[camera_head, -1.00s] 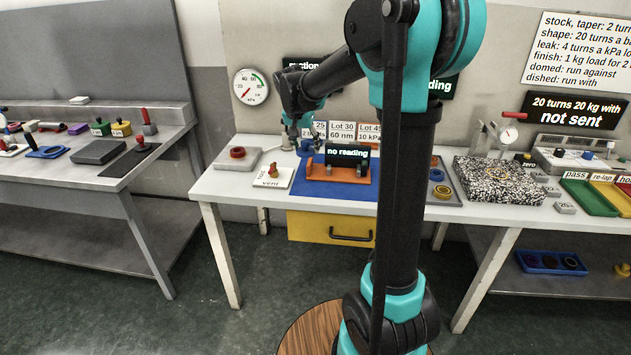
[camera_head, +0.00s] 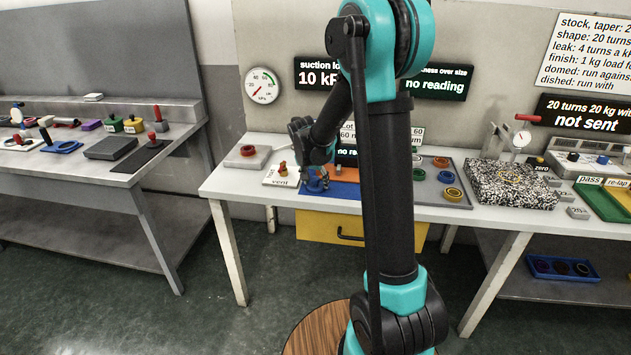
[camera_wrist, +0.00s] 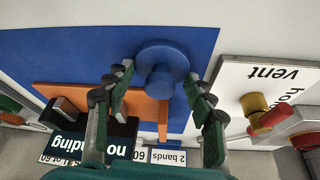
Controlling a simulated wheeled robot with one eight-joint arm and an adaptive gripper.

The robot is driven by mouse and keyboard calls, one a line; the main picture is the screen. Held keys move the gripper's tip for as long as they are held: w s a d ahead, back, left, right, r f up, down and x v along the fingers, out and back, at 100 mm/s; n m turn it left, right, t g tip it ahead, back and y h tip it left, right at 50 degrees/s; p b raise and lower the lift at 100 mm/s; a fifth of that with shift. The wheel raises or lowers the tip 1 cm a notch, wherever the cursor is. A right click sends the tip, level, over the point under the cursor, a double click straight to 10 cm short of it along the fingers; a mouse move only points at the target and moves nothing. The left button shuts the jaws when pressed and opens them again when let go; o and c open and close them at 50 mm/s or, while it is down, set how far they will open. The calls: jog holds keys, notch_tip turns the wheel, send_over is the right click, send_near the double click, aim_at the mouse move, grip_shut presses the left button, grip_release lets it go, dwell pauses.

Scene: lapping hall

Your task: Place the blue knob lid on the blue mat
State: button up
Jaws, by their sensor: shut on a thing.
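The blue knob lid (camera_wrist: 165,52) is a round blue disc with a knob, seen in the wrist view between my fingertips. My gripper (camera_wrist: 160,80) is shut on its knob. The blue mat (camera_wrist: 60,55) lies beneath; the lid is over its edge area near the vent plate, and I cannot tell whether it touches the mat. In the head view my gripper (camera_head: 314,180) is low over the mat's left part, and the mat's front strip (camera_head: 335,202) shows.
An orange stand (camera_wrist: 90,98) with a dark "no reading" display sits on the mat. The white vent plate (camera_wrist: 240,75) with a red and yellow valve is close beside. A grey tray with coloured rings (camera_head: 428,190) and a speckled plate (camera_head: 510,185) stand right.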

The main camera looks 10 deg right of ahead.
jog(key=o, duration=1.4)
jog(key=shift+f, duration=0.1)
jog(key=v, duration=1.2)
jog(key=s+d+f+n, duration=0.2)
jog(key=s+f, duration=0.1)
jog(key=s, duration=0.6)
jog(key=s+d+f+n+y, duration=0.1)
jog(key=s+d+f+n, duration=0.1)
jog(key=s, duration=0.7)
jog(key=s+d+f+n+y, duration=0.1)
jog(key=s+d+f+n, duration=0.1)
jog(key=s+f, duration=0.4)
jog(key=shift+s+d+f, duration=0.15)
jog(key=shift+s+d, duration=0.3)
jog(key=shift+s, duration=0.3)
jog(key=shift+s+d+f, duration=0.1)
jog(key=shift+s+d, duration=0.35)
jog(key=shift+s, duration=0.25)
